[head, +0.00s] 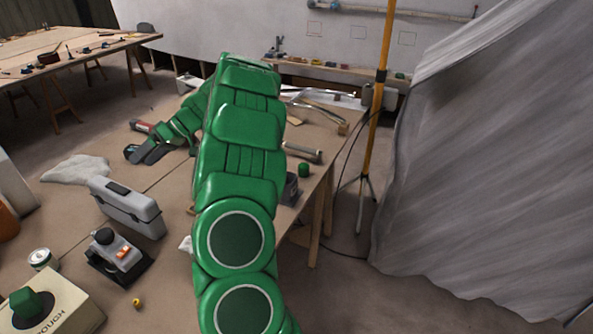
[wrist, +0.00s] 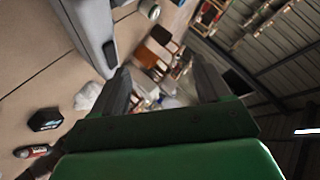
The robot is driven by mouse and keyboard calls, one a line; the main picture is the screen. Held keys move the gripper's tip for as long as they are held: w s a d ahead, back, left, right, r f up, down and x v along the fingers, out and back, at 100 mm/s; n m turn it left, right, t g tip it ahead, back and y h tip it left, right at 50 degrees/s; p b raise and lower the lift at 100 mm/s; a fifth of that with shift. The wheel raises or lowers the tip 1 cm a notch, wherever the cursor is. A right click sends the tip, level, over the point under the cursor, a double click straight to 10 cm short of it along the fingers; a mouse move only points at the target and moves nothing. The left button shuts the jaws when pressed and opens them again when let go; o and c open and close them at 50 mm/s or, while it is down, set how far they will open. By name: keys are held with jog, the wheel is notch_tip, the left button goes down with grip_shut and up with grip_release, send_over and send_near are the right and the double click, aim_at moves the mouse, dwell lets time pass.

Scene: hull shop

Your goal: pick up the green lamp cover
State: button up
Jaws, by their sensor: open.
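Two small green things could be the green lamp cover, and I cannot tell which is. One is a blocky green piece (head: 27,303) on a cream box (head: 62,310) at the bottom left of the head view. The other is a small green cylinder (head: 303,170) near the right edge of the workbench (head: 318,190). My gripper (head: 150,154) is over the left part of the bench, away from both. In the wrist view my gripper (wrist: 162,76) is open, with nothing held between its dark fingers. Neither green thing shows clearly there.
A grey case (head: 130,208) stands on the bench and also shows close by in the wrist view (wrist: 92,28). Near it are a dark device with orange switches (head: 118,255), a can (head: 42,258) and a white cloth (head: 77,169). A yellow pole (head: 380,95) stands right of the bench.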

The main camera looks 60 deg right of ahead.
jog(key=s+d+f+t+h, duration=0.1)
jog(key=d+f+t, duration=0.15)
jog(key=d, duration=0.65)
jog(key=s+d+f+t, duration=0.15)
jog(key=d+f, duration=0.25)
jog(key=d, duration=0.4)
jog(key=m+t+h, duration=0.1)
jog(key=t+h, duration=0.2)
jog(key=h, duration=0.5)
send_near(304, 166)
jog(key=w, duration=0.1)
jog(key=w+d+f, duration=0.1)
jog(key=shift+w+f, duration=0.3)
jog(key=shift+w, duration=0.05)
jog(key=shift+a+f+x, duration=0.15)
jog(key=shift+x, duration=1.75)
jog(key=shift+a+f+x, duration=0.1)
jog(key=shift+f+x, duration=0.05)
jog(key=shift+x, duration=1.75)
jog(key=shift+s, duration=0.1)
jog(key=c, duration=1)
